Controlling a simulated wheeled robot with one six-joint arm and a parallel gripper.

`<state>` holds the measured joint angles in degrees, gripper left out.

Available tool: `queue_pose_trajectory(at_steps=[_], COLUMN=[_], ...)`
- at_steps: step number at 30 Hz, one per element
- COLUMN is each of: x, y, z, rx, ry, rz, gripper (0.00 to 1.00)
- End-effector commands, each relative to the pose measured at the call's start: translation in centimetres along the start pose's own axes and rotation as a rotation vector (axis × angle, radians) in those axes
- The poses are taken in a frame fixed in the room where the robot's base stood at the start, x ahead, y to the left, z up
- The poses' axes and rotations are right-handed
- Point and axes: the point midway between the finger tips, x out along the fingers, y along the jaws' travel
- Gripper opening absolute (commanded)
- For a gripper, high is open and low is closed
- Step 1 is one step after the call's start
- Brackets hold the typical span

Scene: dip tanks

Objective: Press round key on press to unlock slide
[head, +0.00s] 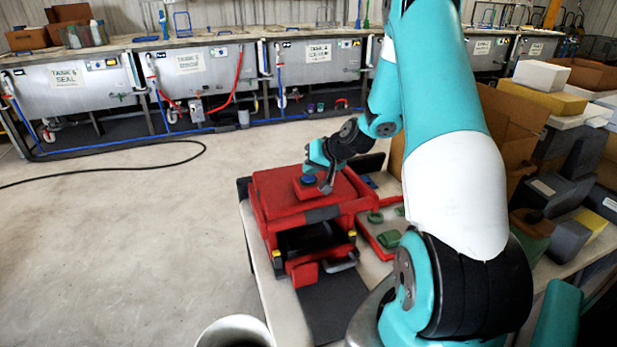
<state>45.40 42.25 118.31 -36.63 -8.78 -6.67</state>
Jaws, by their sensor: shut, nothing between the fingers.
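The red press (277,200) stands on the near table. A round blue key (308,180) sits in a raised red square on its top. My gripper (326,190) is shut and empty, pointing down right beside the key at its right edge in the head view. I cannot tell whether the fingertips touch the key or the red housing. The slide (304,275) is at the press's lower front, with a grey handle (342,263) beside it. The dark opening of the press is above the slide.
A red tray (378,245) with green parts lies right of the press. Cardboard boxes (512,125) and grey bins crowd the table's right side. A white cylinder (235,331) stands at the front. Dip tanks (190,75) line the back; open floor lies left.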

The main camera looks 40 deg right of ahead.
Motion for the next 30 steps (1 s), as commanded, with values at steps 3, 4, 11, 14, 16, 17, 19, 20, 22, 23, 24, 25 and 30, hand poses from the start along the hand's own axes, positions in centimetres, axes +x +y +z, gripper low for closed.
queue_pose_trajectory(at_steps=[3,4,11,14,16,17,19,20,22,23,24,25,30], x=[-0.5,-0.7,-2.5,-3.2,-3.7,-3.9,-4.2,-4.2,-4.2,-4.2,-4.2,-4.2,-4.2], y=[-0.4,-0.5,-1.8,-2.3,-2.7,-2.8,-3.0,-3.1,-3.1,-3.1,-3.0,-3.0,-3.0], z=[-0.4,-0.5,-1.8,-2.4,-2.7,-2.8,-3.0,-3.1,-3.1,-3.0,-3.0,-3.0,-3.0], rx=[-0.001,-0.001,-0.001,-0.001,0.0,0.0,0.0,0.0,0.0,0.0,0.0,0.0,0.0], ry=[0.001,0.001,0.002,0.002,0.001,0.0,0.0,0.0,0.0,0.0,0.0,0.0,0.0], rz=[0.0,0.0,0.0,0.0,0.0,0.0,0.0,0.0,0.0,0.0,0.0,0.0,0.0], gripper=[0.0,0.0,0.0,0.0,0.0,0.0,0.0,0.0,0.0,0.0,0.0,0.0,0.0])
